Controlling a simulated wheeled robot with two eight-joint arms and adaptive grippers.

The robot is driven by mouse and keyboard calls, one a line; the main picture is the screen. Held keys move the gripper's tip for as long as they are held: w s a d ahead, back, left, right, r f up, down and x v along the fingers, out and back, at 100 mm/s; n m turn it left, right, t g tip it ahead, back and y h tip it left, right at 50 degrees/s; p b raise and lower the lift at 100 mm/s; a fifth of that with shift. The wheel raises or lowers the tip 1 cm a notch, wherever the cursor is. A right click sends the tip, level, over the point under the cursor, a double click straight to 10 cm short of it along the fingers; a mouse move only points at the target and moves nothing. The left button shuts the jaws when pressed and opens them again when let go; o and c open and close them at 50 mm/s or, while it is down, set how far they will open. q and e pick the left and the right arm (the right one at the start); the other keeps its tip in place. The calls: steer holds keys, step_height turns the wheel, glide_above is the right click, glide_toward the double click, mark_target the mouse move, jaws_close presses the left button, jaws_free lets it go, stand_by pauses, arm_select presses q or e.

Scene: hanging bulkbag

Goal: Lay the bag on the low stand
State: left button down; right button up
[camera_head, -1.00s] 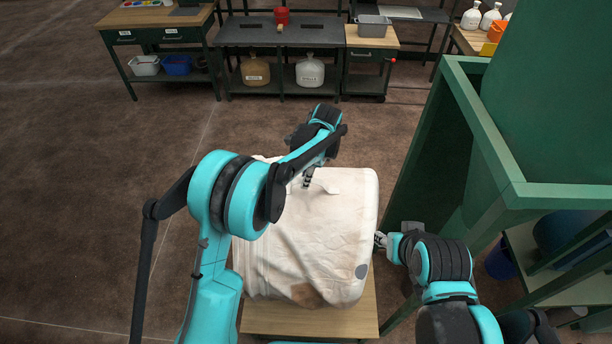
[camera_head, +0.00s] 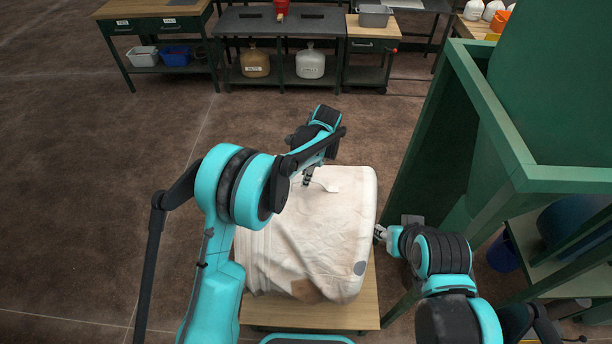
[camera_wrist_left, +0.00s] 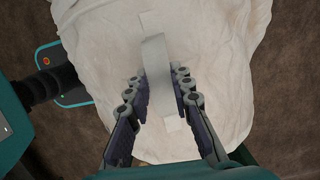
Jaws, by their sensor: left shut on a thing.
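The bag (camera_head: 315,235) is a bulky cream fabric bag with a brown patch low at the front and a grey round spot on its right. It is over the low stand (camera_head: 335,316), whose pale wooden top shows in front; I cannot tell whether it rests on it. My left gripper (camera_head: 308,182) is at the bag's top. In the left wrist view my left gripper (camera_wrist_left: 162,92) is shut on a white strap (camera_wrist_left: 157,65) of the bag (camera_wrist_left: 215,60). My right gripper (camera_head: 379,233) is beside the bag's right side; its fingers are too small to judge.
Benches (camera_head: 280,23) with jugs (camera_head: 310,65) and bins stand at the back. The brown floor (camera_head: 110,170) is clear on the left.

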arm_select(q)
steer(key=shift+d, duration=0.1)
stand_by(0.3)
steer(key=c, duration=1.3)
jaws_free()
steer(key=shift+o, duration=0.2)
steer(key=shift+f, duration=0.1)
steer(key=v, duration=1.2)
steer(key=s+a+r+n+t+h+b, duration=0.1)
steer(key=s+a+r+n, duration=0.3)
steer(key=s+a, duration=0.15)
steer(key=s+a+f+n+t+b, duration=0.1)
steer(key=s+a+n+t, duration=0.1)
steer(key=s+a+n, duration=0.2)
steer(key=s+a+f+n+t+h+b, duration=0.1)
steer(key=s+a+n, duration=0.3)
steer(key=s, duration=0.6)
steer(key=s+a+f+n+t+b, duration=0.2)
steer(key=s+a+f+n+t, duration=0.1)
steer(key=s+n, duration=0.3)
steer(key=shift+s+a+f, duration=0.25)
steer(key=shift+s+a, duration=0.3)
steer(key=shift+s, duration=0.05)
